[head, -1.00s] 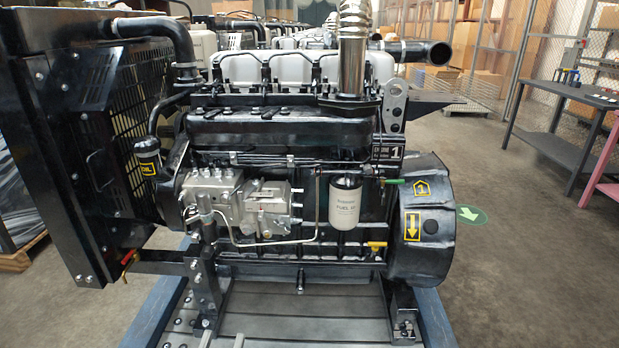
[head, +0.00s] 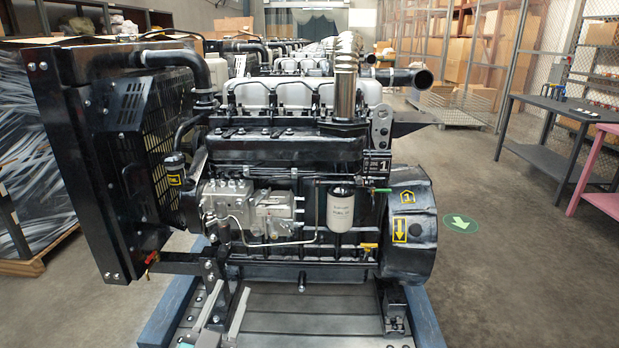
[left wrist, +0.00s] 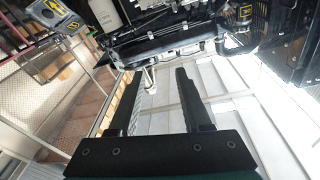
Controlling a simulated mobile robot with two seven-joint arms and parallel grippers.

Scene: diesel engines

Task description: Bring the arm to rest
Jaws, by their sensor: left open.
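My left gripper (head: 231,291) shows at the bottom edge of the head view, in front of the engine's lower frame. Its two fingers point up in the picture and stand apart. In the left wrist view the dark fingers of the left gripper (left wrist: 158,75) are spread, with nothing between them. The black diesel engine (head: 280,155) stands beyond the gripper. I cannot tell the exact gap between fingers and engine. My right gripper is not in view.
The engine carries a large radiator frame (head: 85,170) at left and a white fuel filter (head: 340,209). Blue rails (head: 425,320) edge its stand. A dark workbench (head: 565,110) and a pink table (head: 598,200) stand at right. The floor (head: 500,270) between is clear.

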